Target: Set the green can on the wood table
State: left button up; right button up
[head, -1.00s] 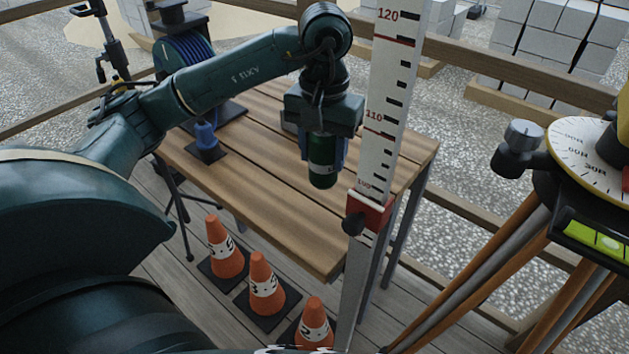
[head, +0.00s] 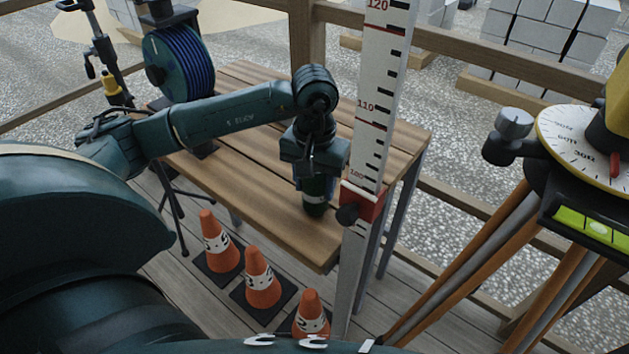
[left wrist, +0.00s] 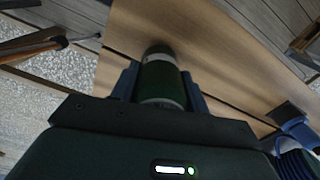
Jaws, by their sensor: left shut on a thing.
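My left gripper (head: 316,185) is shut on the green can (head: 315,207), which is upright with its lower end at the top of the wood table (head: 235,178), near the front right. From the pictures I cannot tell for certain whether the can touches the boards. In the left wrist view, the can (left wrist: 163,82) sits between the two blue fingers of my left gripper (left wrist: 163,88), with the table's boards (left wrist: 205,45) beyond it. My right gripper is not in view.
A tall white measuring staff (head: 372,120) stands just right of the can. Several orange cones, one of them here (head: 262,278), stand on the deck before the table. A blue cable reel (head: 180,62) is at the back left. A tripod instrument (head: 570,170) stands right.

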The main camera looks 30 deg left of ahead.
pick_arm(q)
jog(key=o, duration=1)
jog(key=shift+f, duration=0.1)
jog(key=shift+c, duration=0.2)
notch_tip(320, 180, up, 12)
jog(key=shift+r, duration=0.2)
